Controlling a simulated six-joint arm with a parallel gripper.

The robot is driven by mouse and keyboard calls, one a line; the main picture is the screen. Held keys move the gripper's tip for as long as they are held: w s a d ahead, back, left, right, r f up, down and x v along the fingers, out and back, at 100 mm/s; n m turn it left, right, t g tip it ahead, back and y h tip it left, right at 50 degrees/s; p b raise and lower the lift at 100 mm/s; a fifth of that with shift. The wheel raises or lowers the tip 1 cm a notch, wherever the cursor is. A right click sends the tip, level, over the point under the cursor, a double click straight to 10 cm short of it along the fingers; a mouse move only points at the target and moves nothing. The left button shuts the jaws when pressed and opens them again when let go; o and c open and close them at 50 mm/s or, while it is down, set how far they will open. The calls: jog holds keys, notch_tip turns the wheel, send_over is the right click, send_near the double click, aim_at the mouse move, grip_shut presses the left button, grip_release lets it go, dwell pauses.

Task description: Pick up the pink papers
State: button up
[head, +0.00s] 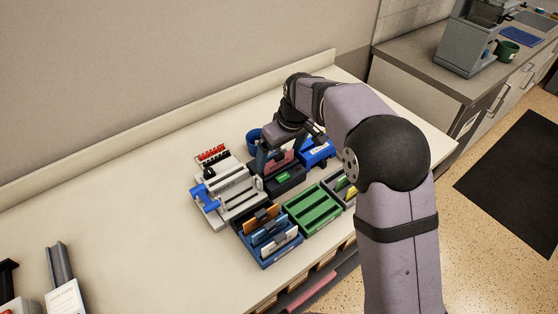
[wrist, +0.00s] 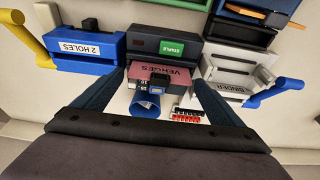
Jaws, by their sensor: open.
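The pink papers (wrist: 176,72), printed "VERGES", stand at the dark stapling machine (wrist: 165,48) with the green "STAPLE" label. A small dark block with a light tab sits in front of their middle. In the head view the pink papers (head: 281,160) show partly behind my gripper (head: 270,160), just behind the stapling machine (head: 286,178). In the wrist view my gripper (wrist: 155,82) is open, one finger on either side of the papers with gaps between. I cannot tell how far the fingertips are above or around them.
The blue "2 HOLES" punch (wrist: 85,52) and the grey binder machine (wrist: 232,80) flank the papers closely. A blue cup (wrist: 145,104) and a red-topped rack (wrist: 187,116) are near. Blue (head: 282,254) and green (head: 313,210) trays stand in front. The counter's left is mostly clear.

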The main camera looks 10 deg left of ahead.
aim_at(279, 165)
jog(key=shift+x, duration=1.3)
jog(key=c, duration=0.9)
